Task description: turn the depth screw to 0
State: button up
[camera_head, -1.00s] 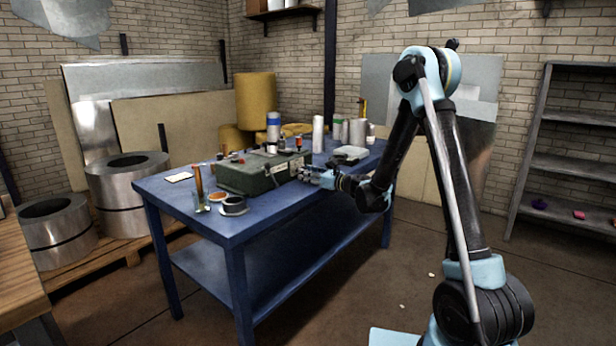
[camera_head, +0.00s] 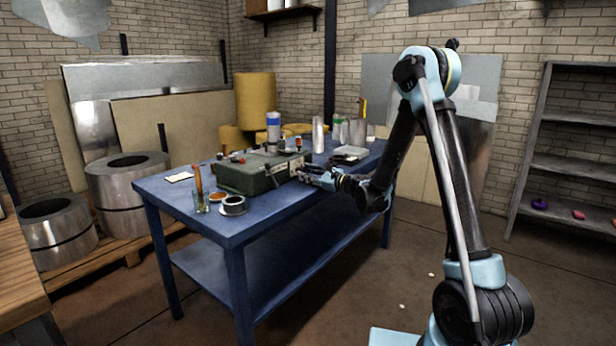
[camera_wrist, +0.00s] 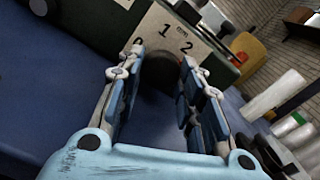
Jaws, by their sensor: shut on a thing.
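The green machine (camera_head: 240,178) stands on the blue table, and its side also shows in the wrist view (camera_wrist: 98,18). On that side is a pale plate (camera_wrist: 150,24) marked 0, 1 and 2. The dark round knob (camera_wrist: 160,70), which looks like the depth screw, sits just below the plate. My gripper (camera_wrist: 161,60) has its fingers on both sides of the knob and is shut on it. In the head view my gripper (camera_head: 305,176) reaches the machine's right side. I cannot make out a pointer or the screw's setting.
A grey shelf (camera_head: 570,165) stands at the right. The floor in front of the table is mostly clear.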

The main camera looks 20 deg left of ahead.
jog(key=o, duration=1)
jog(key=shift+w, duration=0.15)
jog(key=shift+o, duration=0.3)
jog(key=shift+r, duration=0.1)
notch_tip(320, 180, up, 10)
jog(key=shift+d+f, duration=0.1)
jog(key=shift+f, duration=0.1)
